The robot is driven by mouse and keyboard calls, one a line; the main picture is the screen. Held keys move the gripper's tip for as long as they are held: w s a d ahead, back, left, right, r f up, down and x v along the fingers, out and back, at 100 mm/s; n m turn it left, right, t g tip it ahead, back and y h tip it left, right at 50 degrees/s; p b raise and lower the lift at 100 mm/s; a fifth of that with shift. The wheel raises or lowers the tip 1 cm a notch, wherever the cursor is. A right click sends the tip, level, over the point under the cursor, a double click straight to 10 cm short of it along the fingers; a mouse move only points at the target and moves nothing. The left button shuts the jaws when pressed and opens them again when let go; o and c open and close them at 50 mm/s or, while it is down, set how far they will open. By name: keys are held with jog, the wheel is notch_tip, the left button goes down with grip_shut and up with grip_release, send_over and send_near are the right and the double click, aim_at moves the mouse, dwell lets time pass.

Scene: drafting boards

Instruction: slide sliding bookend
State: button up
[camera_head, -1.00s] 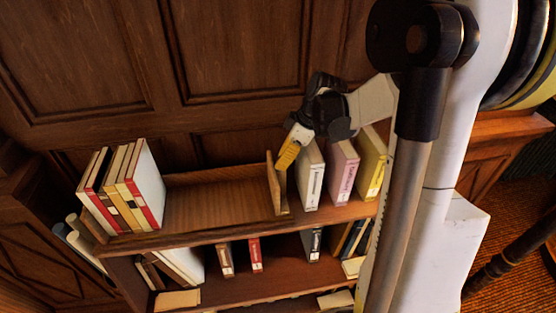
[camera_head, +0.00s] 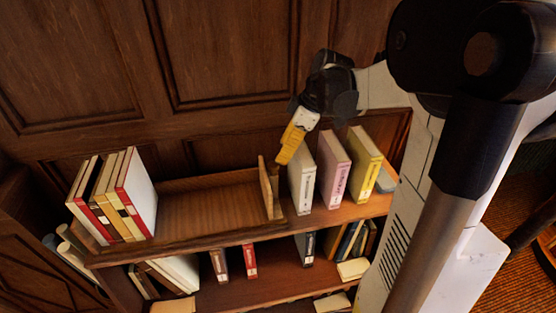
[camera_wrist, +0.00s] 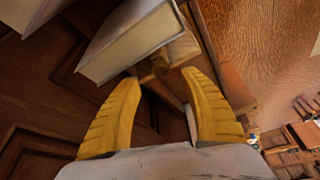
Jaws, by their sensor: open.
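The sliding bookend (camera_head: 265,185) is a thin upright wooden panel at the right end of a shallow wooden tray on the top shelf. My gripper (camera_head: 284,161), with yellow fingers, hangs just right of the bookend's top, between it and a white book (camera_head: 302,175). In the head view the fingers overlap and I cannot tell whether they touch the bookend. In the wrist view my gripper (camera_wrist: 161,79) is open, its two fingers well apart with nothing held. Wooden parts show beyond the fingertips, but I cannot tell which is the bookend.
Several books (camera_head: 120,196) stand at the tray's left end; the tray floor (camera_head: 205,200) between them and the bookend is bare. A pink book (camera_head: 335,170) and a yellow book (camera_head: 363,165) stand right of the white one. A panelled wall (camera_head: 225,60) rises behind.

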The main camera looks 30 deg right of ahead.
jog(key=v, duration=0.5)
jog(key=shift+d+r, duration=0.1)
jog(key=shift+r, duration=0.1)
jog(key=s+a+f+m+t+h+b, duration=0.1)
jog(key=s+a+f+m+t+b, duration=0.1)
jog(key=s+a+f+m+b, duration=0.2)
jog(key=s+a+f+m+t+h+b, duration=0.2)
jog(key=s+a+f+m+b, duration=0.3)
jog(key=a, duration=0.8)
jog(key=s+f+b, duration=0.3)
jog(key=f, duration=0.1)
jog(key=shift+s+a+f+m, duration=0.15)
jog(key=shift+a+f+m, duration=0.1)
jog(key=shift+a+m, duration=0.1)
